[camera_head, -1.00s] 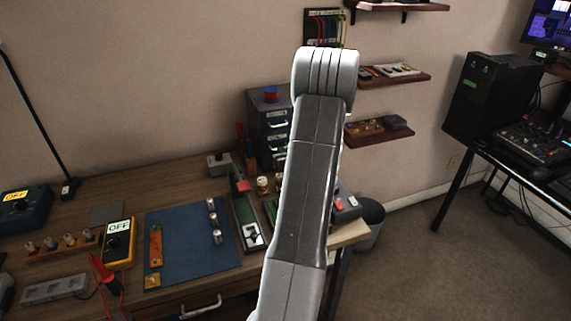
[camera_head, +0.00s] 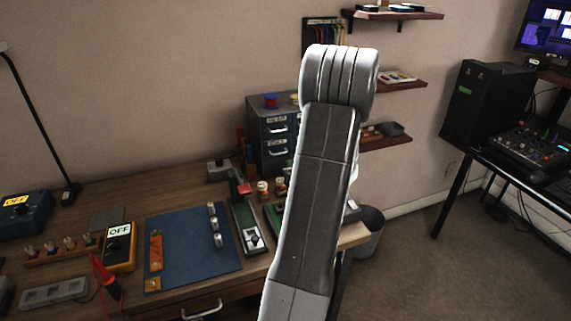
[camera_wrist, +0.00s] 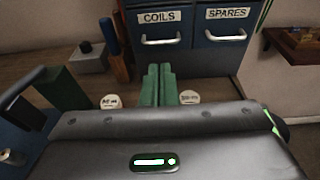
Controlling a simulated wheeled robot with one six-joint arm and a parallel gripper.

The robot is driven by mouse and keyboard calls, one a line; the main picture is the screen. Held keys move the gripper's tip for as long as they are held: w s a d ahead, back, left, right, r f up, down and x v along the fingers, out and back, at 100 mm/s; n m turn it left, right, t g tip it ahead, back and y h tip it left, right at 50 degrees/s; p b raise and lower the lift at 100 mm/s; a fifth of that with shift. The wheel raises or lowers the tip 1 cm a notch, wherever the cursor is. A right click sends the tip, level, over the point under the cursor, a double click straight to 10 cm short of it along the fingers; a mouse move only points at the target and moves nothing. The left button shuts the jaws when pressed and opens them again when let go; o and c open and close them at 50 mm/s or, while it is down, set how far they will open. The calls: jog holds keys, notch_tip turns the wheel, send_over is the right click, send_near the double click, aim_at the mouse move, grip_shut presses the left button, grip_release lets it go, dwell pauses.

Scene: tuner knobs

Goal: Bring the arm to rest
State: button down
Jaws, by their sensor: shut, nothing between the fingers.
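My arm (camera_head: 322,185) rises through the middle of the head view, its rounded joint near the top. My gripper is hidden behind the arm in that view. In the wrist view my gripper (camera_wrist: 159,68) has two green fingers side by side, shut and empty. They point toward the drawer cabinet (camera_wrist: 205,55), below the gap between its COILS and SPARES labels. Whether they touch anything is hard to tell, but nothing is held.
The wooden bench (camera_head: 130,190) holds a blue mat (camera_head: 185,270), a yellow meter (camera_head: 118,245) and several small parts. The drawer cabinet also shows in the head view (camera_head: 272,140). Wall shelves (camera_head: 398,85) stand right of the arm. The floor (camera_head: 430,275) at right is clear.

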aim_at(279, 154)
jog(key=v, duration=0.5)
jog(key=shift+s+b, duration=0.15)
jog(key=shift+b, duration=0.15)
jog(key=p+x, duration=0.2)
jog(key=x, duration=1.1)
jog(key=shift+w+a+r, duration=0.1)
jog(key=shift+w+r, duration=0.05)
jog(key=shift+w, duration=0.15)
